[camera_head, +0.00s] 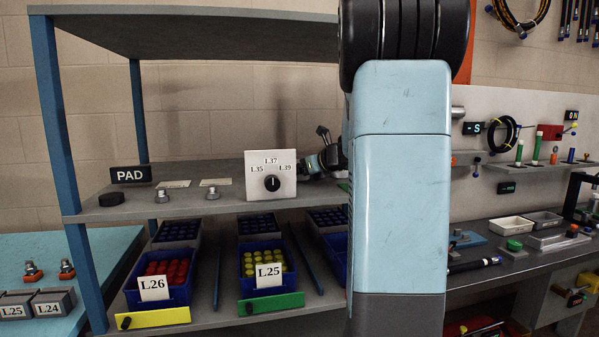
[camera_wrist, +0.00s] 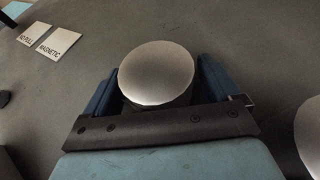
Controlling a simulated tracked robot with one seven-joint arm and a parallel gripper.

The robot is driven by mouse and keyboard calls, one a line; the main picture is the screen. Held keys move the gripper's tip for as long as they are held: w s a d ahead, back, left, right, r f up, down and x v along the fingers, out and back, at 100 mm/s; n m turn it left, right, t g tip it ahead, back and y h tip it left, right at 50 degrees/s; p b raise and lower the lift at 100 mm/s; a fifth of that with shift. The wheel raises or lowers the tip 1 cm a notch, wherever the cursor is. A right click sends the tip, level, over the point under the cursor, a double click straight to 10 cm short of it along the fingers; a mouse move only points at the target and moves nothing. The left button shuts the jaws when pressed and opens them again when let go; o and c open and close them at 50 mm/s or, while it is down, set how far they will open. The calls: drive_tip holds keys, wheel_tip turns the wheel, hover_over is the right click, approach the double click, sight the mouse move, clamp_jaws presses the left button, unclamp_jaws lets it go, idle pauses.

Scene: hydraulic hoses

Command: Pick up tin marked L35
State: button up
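In the wrist view, a round silver-topped object (camera_wrist: 156,74), perhaps the tin, stands between the two blue fingers of my gripper (camera_wrist: 157,88). One finger is close on each side of it. I cannot tell whether they touch it. No L35 mark shows on it; its side is mostly hidden. In the head view my arm hides the centre, and only a bit of what seems to be my wrist shows beside it. The text L35 shows on a white dial panel (camera_head: 286,188) on the shelf.
A second round silver top (camera_wrist: 312,135) is at the wrist view's right edge. Two label plates (camera_wrist: 48,36) lie at its upper left.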

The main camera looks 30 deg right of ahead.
drive_tip(key=c, duration=0.9)
drive_tip(key=shift+c, duration=0.2)
